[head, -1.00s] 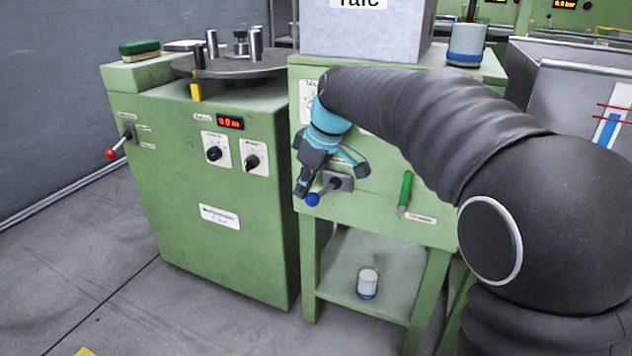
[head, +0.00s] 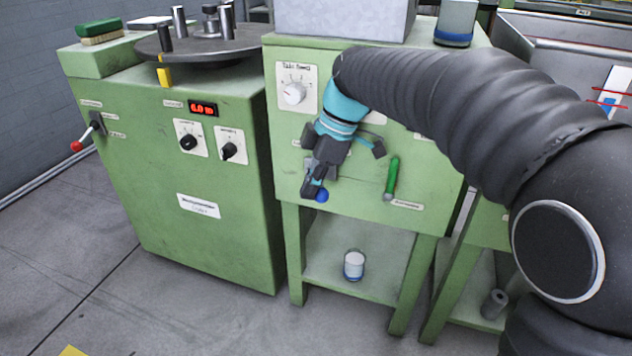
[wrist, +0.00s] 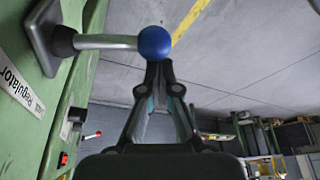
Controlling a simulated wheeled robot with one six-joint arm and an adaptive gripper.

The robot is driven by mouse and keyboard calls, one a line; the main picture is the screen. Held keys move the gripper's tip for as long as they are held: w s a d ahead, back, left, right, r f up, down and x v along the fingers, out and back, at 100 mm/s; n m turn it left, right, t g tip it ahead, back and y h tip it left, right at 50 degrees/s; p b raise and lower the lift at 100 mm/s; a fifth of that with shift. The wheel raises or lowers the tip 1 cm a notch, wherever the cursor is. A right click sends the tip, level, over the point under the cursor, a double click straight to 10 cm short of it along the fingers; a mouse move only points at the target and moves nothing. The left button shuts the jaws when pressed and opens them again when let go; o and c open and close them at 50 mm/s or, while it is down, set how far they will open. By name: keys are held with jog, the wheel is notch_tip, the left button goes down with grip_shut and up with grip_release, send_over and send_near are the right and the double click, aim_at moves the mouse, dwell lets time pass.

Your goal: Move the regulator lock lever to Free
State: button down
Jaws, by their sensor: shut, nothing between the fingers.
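The regulator lock lever is a grey rod with a blue ball knob (head: 321,196) on the front of the middle green cabinet. In the wrist view its metal rod (wrist: 105,42) runs from a square grey plate to the blue ball (wrist: 154,43), above a label reading "Regulator". My gripper (head: 311,190) is shut and empty, pointing down in front of the cabinet. In the wrist view its closed fingertips (wrist: 157,70) are right at the ball; I cannot tell whether they touch it. My gripper hides the lever's plate and rod in the head view.
A green handle (head: 391,178) is just right of my gripper, and a Talc Speed dial (head: 294,93) is above it. A red-knobbed lever (head: 77,146) is on the left machine. A cup (head: 354,265) stands on the shelf below. Floor in front is clear.

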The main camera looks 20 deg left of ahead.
jog(key=shift+w+d, duration=0.1)
jog(key=shift+d, duration=0.1)
dwell(0.3)
jog(key=shift+a, duration=0.1)
notch_tip(320, 180, up, 10)
jog(key=p, duration=0.3)
jog(key=shift+s+a, duration=0.15)
jog(key=shift+s, duration=0.05)
dwell(0.6)
